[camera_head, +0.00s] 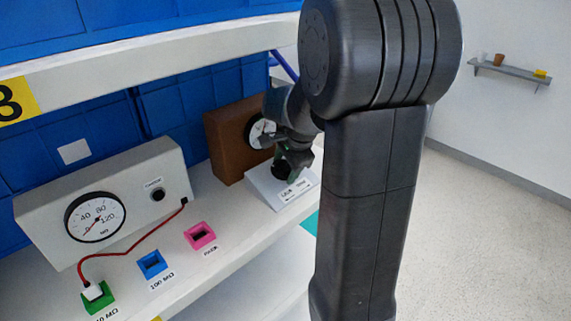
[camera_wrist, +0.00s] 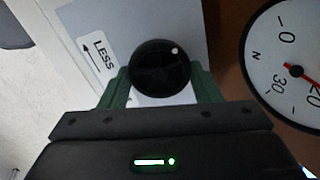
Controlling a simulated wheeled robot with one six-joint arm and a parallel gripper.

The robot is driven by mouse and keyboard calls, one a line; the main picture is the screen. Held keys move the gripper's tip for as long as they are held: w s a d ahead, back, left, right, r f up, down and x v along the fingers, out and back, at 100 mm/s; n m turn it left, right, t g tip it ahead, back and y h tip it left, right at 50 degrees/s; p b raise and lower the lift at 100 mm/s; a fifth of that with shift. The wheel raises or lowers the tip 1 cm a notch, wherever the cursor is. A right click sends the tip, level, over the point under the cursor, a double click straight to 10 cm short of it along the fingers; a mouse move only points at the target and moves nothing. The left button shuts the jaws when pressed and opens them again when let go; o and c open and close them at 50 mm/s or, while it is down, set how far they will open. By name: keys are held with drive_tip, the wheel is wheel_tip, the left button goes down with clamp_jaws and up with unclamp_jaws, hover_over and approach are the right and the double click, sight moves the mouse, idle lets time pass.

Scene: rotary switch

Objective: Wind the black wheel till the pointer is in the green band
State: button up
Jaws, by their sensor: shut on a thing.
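The black wheel (camera_wrist: 160,66) with a white dot near its rim sits on a sloped white panel (camera_wrist: 208,20). In the head view the wheel (camera_head: 281,169) shows partly behind my gripper (camera_head: 293,164). In the wrist view the green fingers of my gripper (camera_wrist: 162,88) are shut on the wheel, one on each side. The round white gauge (camera_wrist: 290,62) is cut off by the right edge; its red pointer starts near the hub and runs out of view, so its tip is hidden. No green band shows. In the head view the gauge (camera_head: 261,133) is partly covered by my arm.
A brown box (camera_head: 225,143) carries the gauge. A label reading LESS with an arrow (camera_wrist: 99,55) is beside the wheel. Left on the shelf are a grey meter box (camera_head: 130,165), a red cable (camera_head: 133,246) and green, blue (camera_head: 152,264) and pink (camera_head: 200,235) sockets. A white shelf (camera_head: 150,68) is above.

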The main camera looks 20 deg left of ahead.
idle(0.4)
drive_tip(key=o, duration=1)
drive_tip(key=shift+r, duration=0.1)
drive_tip(key=v, duration=0.7)
drive_tip(key=shift+r+b, duration=0.15)
drive_tip(key=shift+b, duration=0.3)
drive_tip(key=p+x, duration=0.1)
drive_tip(key=x, duration=0.6)
drive_tip(key=shift+f, duration=0.35)
drive_tip(key=shift+r+n, duration=0.1)
drive_tip(key=shift+n, duration=0.2)
